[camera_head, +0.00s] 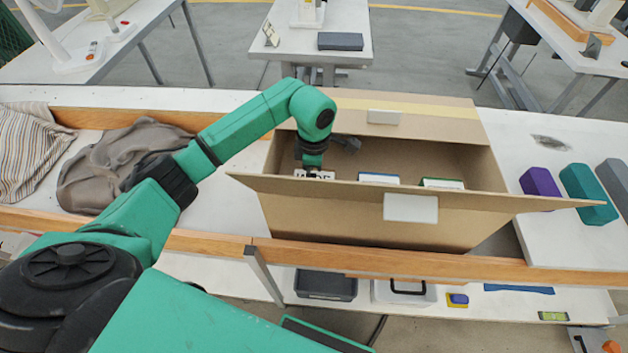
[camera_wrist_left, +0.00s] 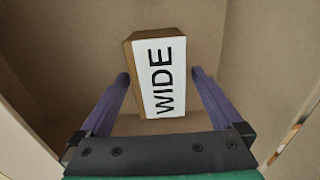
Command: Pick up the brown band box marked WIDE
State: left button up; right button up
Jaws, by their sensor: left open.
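The brown band box (camera_wrist_left: 158,74) has a white top label reading WIDE. It stands on the floor of the open cardboard carton (camera_head: 430,232). In the head view the label of the band box (camera_head: 316,174) shows partly above the carton's front flap. My left gripper (camera_wrist_left: 159,84) is open in the left wrist view, with one purple finger on each side of the box. Gaps show between the fingers and the box. In the head view my left gripper (camera_head: 313,172) reaches down into the carton at its left end, and its fingertips are hidden. My right gripper is not in view.
A blue-edged box (camera_head: 379,178) and a green-edged box (camera_head: 442,183) stand in the same carton, right of the band box. The carton's walls and front flap surround my gripper. Grey cloth (camera_head: 115,165) lies left; purple and teal blocks (camera_head: 588,192) lie right.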

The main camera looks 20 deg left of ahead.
pick_arm(q)
jog(key=shift+w+f, duration=0.1)
jog(key=c, duration=1.2)
jog(key=shift+c, duration=1.2)
jog(key=shift+r, duration=0.2)
